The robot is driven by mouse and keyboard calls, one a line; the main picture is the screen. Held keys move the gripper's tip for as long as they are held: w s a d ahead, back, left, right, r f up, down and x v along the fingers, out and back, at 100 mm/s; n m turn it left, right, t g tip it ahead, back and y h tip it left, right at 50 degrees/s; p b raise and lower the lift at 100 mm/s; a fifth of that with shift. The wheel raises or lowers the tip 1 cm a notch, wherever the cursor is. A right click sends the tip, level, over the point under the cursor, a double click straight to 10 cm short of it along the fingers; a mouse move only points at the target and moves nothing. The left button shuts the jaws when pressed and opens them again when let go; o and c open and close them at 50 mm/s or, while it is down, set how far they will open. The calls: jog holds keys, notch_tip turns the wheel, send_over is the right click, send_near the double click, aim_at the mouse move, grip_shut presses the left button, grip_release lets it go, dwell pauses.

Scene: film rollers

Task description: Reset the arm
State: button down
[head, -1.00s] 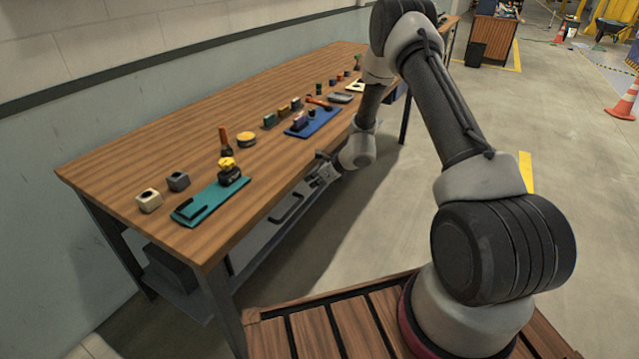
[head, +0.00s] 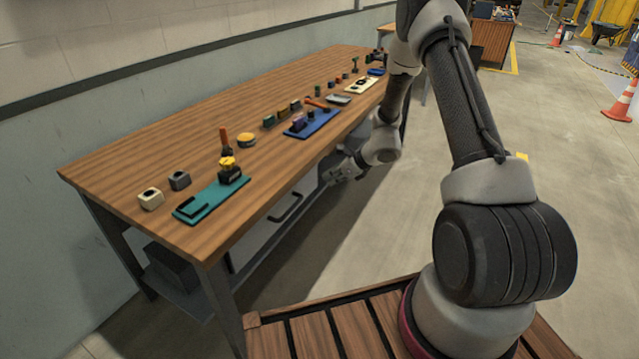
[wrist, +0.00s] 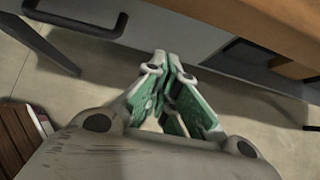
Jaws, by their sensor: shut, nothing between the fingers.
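My gripper (head: 331,177) hangs off the front side of the wooden workbench (head: 150,140), below the level of its top, at the end of my arm. In the wrist view my gripper (wrist: 166,62) shows its green-padded fingers meeting at the tips, with nothing between them. A dark drawer handle (wrist: 75,22) on the grey bench front (wrist: 160,20) lies beyond the fingers, apart from them.
The bench top holds a teal tray (head: 210,199), a blue tray (head: 315,124), a grey block (head: 180,180), a cream block (head: 151,198) and several small items. A drawer handle (head: 286,207) sticks out of the bench front. The concrete floor (head: 350,235) beside the bench is clear.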

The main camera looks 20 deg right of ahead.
jog(key=s+d+r+n+g, duration=0.1)
jog(key=s+r+n+g, duration=0.1)
jog(key=s+r+n, duration=0.3)
jog(key=s+n+g+y, duration=0.1)
jog(key=s+n, duration=0.1)
jog(key=s, duration=0.4)
jog(key=s+d+r+n+g, duration=0.1)
jog(key=s+r+n+g, duration=0.1)
jog(key=s+r+n, duration=0.3)
jog(key=s+d+r+n+t+h, duration=0.1)
jog(key=s+d+r+n+h, duration=0.2)
jog(key=s+r+n, duration=0.4)
jog(key=s+d+r+n+t+h, duration=0.2)
jog(key=s+r+n, duration=0.6)
jog(key=s+r, duration=0.9)
notch_tip(320, 180, up, 3)
jog(key=shift+d+r+h, duration=0.2)
jog(key=shift+d+h, duration=0.6)
jog(key=shift+h, duration=0.4)
